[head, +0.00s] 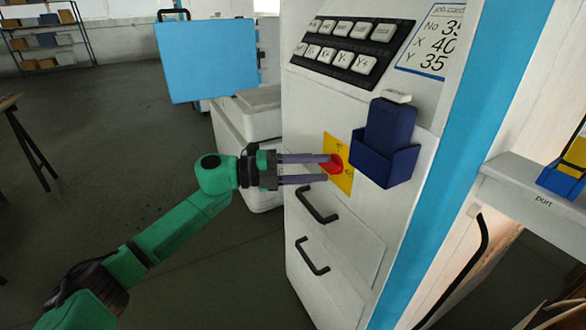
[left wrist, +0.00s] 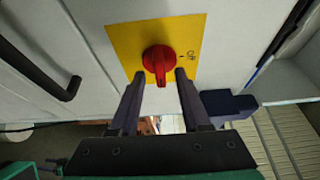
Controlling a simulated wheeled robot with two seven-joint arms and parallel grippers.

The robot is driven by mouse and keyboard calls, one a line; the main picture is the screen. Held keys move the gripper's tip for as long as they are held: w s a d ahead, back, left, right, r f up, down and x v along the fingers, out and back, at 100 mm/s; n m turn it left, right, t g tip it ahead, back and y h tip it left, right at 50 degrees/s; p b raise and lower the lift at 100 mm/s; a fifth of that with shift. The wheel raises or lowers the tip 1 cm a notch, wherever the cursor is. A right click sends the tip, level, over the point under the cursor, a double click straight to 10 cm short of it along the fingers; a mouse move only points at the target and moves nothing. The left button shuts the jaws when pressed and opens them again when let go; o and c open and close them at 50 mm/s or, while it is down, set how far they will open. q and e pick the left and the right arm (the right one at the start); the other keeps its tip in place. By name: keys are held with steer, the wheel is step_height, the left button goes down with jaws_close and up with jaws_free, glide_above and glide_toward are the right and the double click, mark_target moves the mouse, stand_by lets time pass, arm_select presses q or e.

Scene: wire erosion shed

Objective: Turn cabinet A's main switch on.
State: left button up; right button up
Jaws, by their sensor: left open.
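The main switch is a red rotary knob (head: 331,164) on a yellow plate (head: 341,180) on the white cabinet's front (head: 305,115). In the left wrist view, the red knob (left wrist: 158,58) has a grip bar pointing down in the picture, and small dark lettering stands to its right on the yellow plate (left wrist: 200,28). My left gripper (head: 326,167) is open at the knob. In the left wrist view its fingertips (left wrist: 159,76) stand on either side of the grip bar, with gaps visible. I cannot tell the depth exactly. My right gripper is out of view.
A dark blue holder (head: 385,165) sticks out from the cabinet right of the switch. Black handles (head: 316,205) lie below it, and a button panel (head: 350,50) above. A shelf (head: 520,190) stands at right. The floor at left (head: 110,150) is mostly free.

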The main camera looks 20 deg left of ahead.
arm_select(q)
steer(key=b+v, duration=0.2)
steer(key=v, duration=1.2)
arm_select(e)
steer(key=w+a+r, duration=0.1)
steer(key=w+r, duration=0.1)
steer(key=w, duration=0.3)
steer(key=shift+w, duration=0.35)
arm_select(q)
steer(key=shift+w+f, duration=0.1)
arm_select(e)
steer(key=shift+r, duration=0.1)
